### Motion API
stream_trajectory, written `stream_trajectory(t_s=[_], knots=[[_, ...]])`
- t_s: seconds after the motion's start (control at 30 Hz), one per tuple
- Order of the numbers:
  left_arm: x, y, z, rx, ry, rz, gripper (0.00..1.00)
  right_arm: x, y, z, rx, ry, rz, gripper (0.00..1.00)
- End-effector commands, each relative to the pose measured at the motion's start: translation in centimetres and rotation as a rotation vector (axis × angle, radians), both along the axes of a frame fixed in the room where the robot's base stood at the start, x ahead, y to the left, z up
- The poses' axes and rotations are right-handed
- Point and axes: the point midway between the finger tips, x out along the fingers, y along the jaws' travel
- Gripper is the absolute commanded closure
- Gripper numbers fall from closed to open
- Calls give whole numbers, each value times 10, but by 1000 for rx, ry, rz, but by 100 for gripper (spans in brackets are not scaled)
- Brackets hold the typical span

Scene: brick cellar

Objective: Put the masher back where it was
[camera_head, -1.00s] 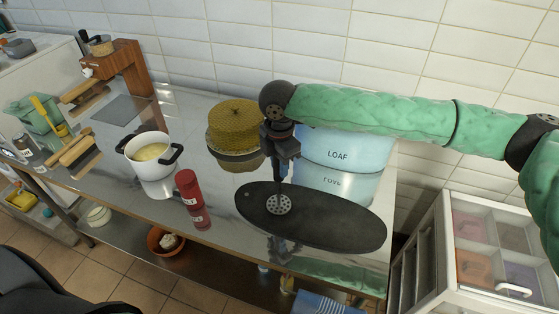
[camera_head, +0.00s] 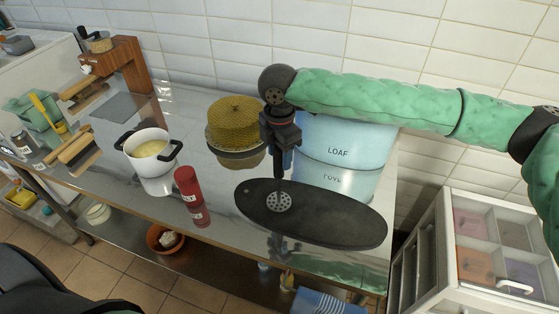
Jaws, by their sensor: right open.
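The masher (camera_head: 279,200) stands upright on the dark oval board (camera_head: 335,219), its round perforated head down on the board's left part. Its dark shaft rises to my right gripper (camera_head: 283,150), which is directly above and around the top of the handle. The right jaws are open, and the handle between them is largely hidden by the gripper. My left gripper is not in view.
A white pot (camera_head: 149,152) with yellow contents and a red canister (camera_head: 188,185) stand to the left. A yellow domed cake cover (camera_head: 235,123) and a blue LOAF bin (camera_head: 346,143) are behind. The counter's front edge (camera_head: 200,235) lies close to the board.

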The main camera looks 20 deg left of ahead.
Motion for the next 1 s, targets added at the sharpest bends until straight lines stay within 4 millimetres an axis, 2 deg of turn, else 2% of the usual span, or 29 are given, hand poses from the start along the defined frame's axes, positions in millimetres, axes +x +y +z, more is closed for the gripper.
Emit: stream_trajectory(t_s=[0.3,0.5,0.7,1.0], knots=[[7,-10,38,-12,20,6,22,0,0,59,1,-2,0,52],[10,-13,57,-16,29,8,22,0,0,85,0,-1,0,52],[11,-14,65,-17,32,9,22,0,0,95,0,0,0,52],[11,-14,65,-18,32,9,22,0,0,95,0,0,0,52]])
